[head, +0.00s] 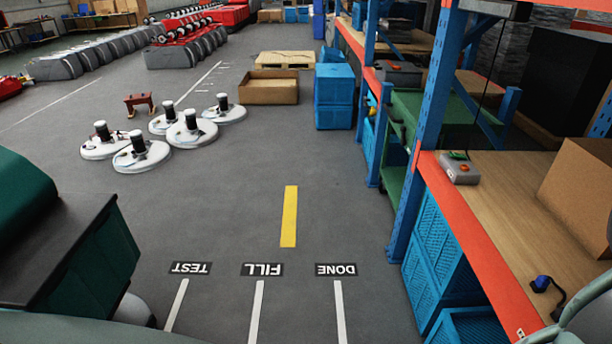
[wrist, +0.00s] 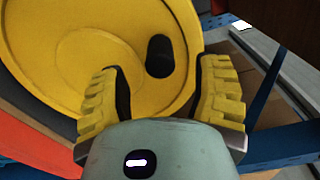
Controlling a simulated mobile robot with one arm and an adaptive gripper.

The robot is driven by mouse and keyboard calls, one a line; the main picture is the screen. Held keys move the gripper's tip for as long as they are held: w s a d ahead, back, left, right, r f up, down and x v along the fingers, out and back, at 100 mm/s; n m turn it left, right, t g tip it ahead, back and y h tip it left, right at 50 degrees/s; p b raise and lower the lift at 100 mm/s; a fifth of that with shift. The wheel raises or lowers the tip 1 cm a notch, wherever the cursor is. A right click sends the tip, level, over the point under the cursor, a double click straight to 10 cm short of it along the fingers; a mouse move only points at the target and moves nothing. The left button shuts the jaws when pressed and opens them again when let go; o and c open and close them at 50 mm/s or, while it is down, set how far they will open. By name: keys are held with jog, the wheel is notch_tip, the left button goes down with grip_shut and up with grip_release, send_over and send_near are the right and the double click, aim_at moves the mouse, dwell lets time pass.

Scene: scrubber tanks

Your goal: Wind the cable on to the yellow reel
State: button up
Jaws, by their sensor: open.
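The yellow reel (wrist: 60,50) fills the upper left of the wrist view, its round face tilted towards the camera. A dark oval (wrist: 159,56), a knob or a slot, sits near the right side of that face. My gripper (wrist: 162,68) is open, with its yellow, black-padded fingers on either side of the dark oval. Nothing is visibly held, and I cannot tell if the fingers touch the reel. In the head view, a blue plug (head: 543,284) with a short black cable lies on the wooden shelf at right. The reel does not show in that view.
A wooden bench with an orange edge (head: 480,255) and blue posts (head: 428,130) runs along the right. A grey button box (head: 459,169) sits on it. Blue crates (head: 440,255) stand below. Grey floor with TEST, FILL and DONE labels is clear in the middle.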

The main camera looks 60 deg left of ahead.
jog(key=shift+v, duration=2.65)
jog(key=shift+a, duration=0.1)
jog(key=shift+w, duration=0.1)
